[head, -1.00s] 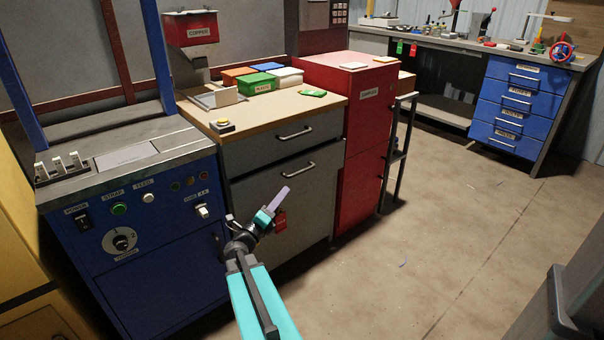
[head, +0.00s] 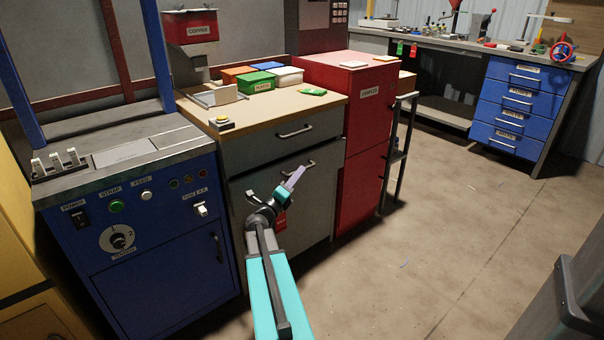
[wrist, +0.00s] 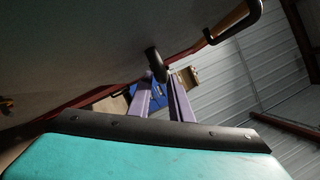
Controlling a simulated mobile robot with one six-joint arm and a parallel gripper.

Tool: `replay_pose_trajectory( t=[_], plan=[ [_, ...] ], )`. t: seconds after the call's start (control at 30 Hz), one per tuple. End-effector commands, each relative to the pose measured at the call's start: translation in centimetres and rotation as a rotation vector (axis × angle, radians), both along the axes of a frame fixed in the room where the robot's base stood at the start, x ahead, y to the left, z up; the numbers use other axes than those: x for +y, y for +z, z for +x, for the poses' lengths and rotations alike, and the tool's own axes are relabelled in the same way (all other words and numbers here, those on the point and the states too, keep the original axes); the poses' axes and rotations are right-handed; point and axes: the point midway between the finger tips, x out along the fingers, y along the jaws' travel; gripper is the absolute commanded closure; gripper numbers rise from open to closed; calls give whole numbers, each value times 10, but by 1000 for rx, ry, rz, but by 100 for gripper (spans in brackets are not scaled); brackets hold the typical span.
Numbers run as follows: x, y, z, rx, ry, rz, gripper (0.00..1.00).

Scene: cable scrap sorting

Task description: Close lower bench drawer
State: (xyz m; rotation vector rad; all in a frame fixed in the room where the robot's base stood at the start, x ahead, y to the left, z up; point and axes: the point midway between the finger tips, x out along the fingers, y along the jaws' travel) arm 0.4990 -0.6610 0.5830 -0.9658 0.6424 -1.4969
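The lower bench drawer (head: 320,197) is the tall grey front under the upper drawer in the wood-topped bench. A dark line runs along its top edge; I cannot tell how far out it stands. Its bar handle (head: 307,166) is partly behind my gripper (head: 295,177), which points up at it from the front. In the wrist view, a grey panel (wrist: 90,50) fills the upper left, with a dark handle (wrist: 235,22) at the upper right. My gripper's two purple fingers (wrist: 160,82) are apart there. A dark rounded part shows near their tips; contact is unclear.
A red tag (head: 280,221) hangs behind my wrist by the drawer front. A blue machine (head: 150,245) stands close on the left, and a red cabinet (head: 365,150) on the right. The floor (head: 440,230) to the right is open.

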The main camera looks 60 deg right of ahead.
Motion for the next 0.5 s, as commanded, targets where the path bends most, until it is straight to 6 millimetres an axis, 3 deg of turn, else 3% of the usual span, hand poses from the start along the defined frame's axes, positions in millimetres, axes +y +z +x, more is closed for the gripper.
replay_pose_trajectory(
  t=[0.2, 0.5],
  plan=[
    [-24, 4, 1, 0, -1, 0, 81],
    [-32, 7, 0, 1, -2, 0, 81]
  ],
)
